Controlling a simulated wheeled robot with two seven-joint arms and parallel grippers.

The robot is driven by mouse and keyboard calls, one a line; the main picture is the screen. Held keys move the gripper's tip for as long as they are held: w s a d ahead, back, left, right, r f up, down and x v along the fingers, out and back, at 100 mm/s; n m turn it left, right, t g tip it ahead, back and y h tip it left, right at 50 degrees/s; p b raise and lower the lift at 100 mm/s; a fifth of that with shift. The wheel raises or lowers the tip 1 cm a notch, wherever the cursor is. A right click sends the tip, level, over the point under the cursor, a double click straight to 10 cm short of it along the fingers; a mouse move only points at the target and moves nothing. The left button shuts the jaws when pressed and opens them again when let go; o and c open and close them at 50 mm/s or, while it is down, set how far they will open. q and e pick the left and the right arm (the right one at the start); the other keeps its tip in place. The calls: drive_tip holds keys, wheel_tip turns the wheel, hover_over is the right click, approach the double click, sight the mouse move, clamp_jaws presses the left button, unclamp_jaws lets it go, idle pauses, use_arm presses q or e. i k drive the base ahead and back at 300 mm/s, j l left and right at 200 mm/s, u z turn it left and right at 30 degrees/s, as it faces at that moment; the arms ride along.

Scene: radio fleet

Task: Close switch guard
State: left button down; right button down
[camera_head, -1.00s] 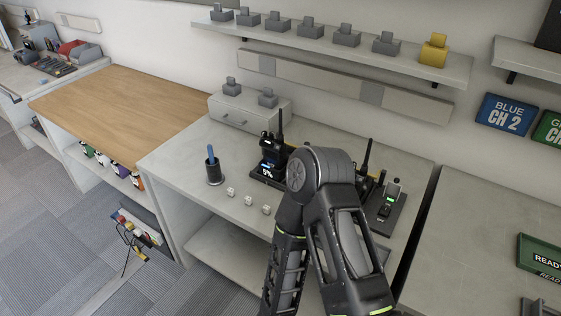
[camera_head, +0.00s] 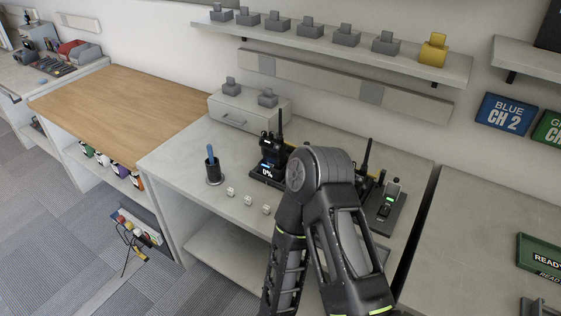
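A switch unit (camera_head: 389,207) sits on a black base at the right end of the grey workbench. It has a small green-lit spot and a grey upright part at its top, which looks like a raised guard, but it is too small to be sure. One of my arms stands in the middle of the view, its bent joint in front of the bench and hiding part of the black base area left of the switch unit. Neither of my grippers shows.
A black radio (camera_head: 270,150) stands in a charger showing 0%. Another radio (camera_head: 366,162) is partly behind my arm. A pen cup (camera_head: 213,172) and small white cubes (camera_head: 248,200) lie left. A shelf (camera_head: 325,45) runs above. A gap separates the right-hand bench (camera_head: 470,240).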

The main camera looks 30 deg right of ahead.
sight(394, 188)
drive_tip(key=z, duration=1.4)
